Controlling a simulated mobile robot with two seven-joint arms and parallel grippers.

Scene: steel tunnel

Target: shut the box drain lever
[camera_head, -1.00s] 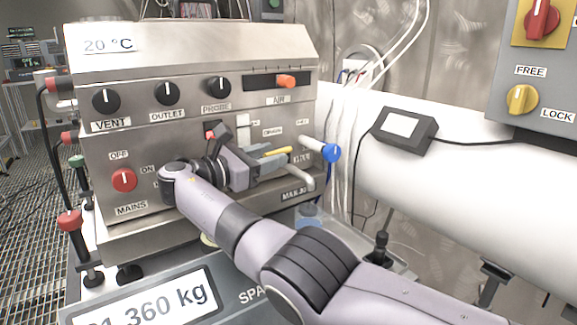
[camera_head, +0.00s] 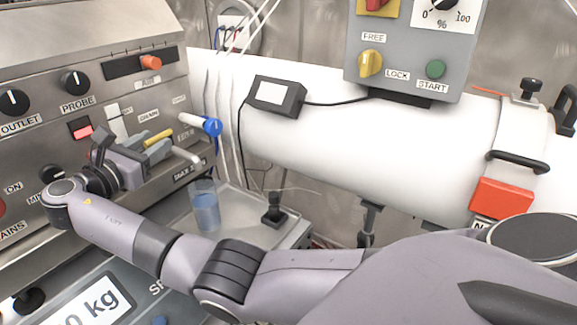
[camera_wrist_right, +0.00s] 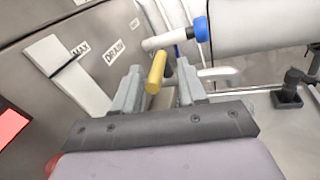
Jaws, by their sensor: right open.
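The drain lever is a yellow rod (camera_head: 158,137) low on the right of the steel box's front (camera_head: 60,90). In the right wrist view the yellow lever (camera_wrist_right: 156,72) sticks out between my fingertips, near a "DRAIN" label (camera_wrist_right: 114,52). My right gripper (camera_head: 152,147) is open at the lever. In the wrist view its grey fingers (camera_wrist_right: 160,92) stand either side of the rod, with no clear grip on it. A pale spout (camera_head: 187,156) shows below the lever. The lever's base is partly hidden by the fingers. My left gripper is out of view.
A blue-ended white handle (camera_head: 212,126) juts out just right of the lever. A beaker of blue liquid (camera_head: 206,208) stands below the spout. A sight gauge (camera_head: 116,120) and black knobs (camera_head: 75,82) are on the panel. A white pipe (camera_head: 330,135) runs behind.

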